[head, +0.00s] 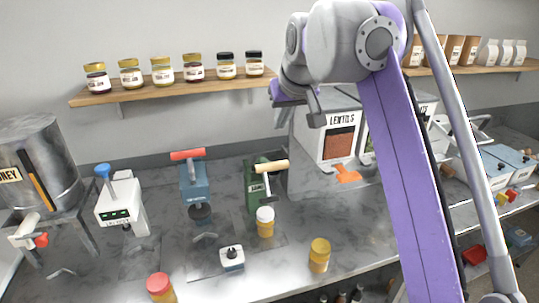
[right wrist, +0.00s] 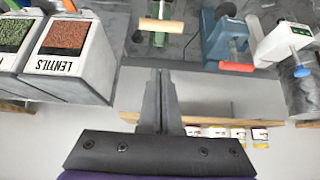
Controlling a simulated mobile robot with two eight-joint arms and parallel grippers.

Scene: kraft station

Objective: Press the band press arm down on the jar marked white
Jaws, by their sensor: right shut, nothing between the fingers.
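A green press (head: 250,190) with a pale wooden arm handle (head: 272,166) stands on the counter; its label is only partly readable. A jar with a white lid (head: 265,221) and yellow contents stands upright just in front of it. The handle also shows in the right wrist view (right wrist: 161,25). A blue press (head: 195,182) with a red handle (head: 188,154) stands to its left. I cannot read which one is the band press. My right gripper (head: 317,121) is raised above and right of the green press, shut and empty, touching nothing; its closed fingers show in the wrist view (right wrist: 158,72). My left gripper is out of view.
A yellow-lidded jar (head: 319,254), a red-lidded jar (head: 160,288) and a small white-topped box (head: 232,258) stand near the front. A white device (head: 121,206) is at left. The lentils dispenser (head: 329,165) stands right of the green press, behind my arm. A jar shelf (head: 170,90) hangs above.

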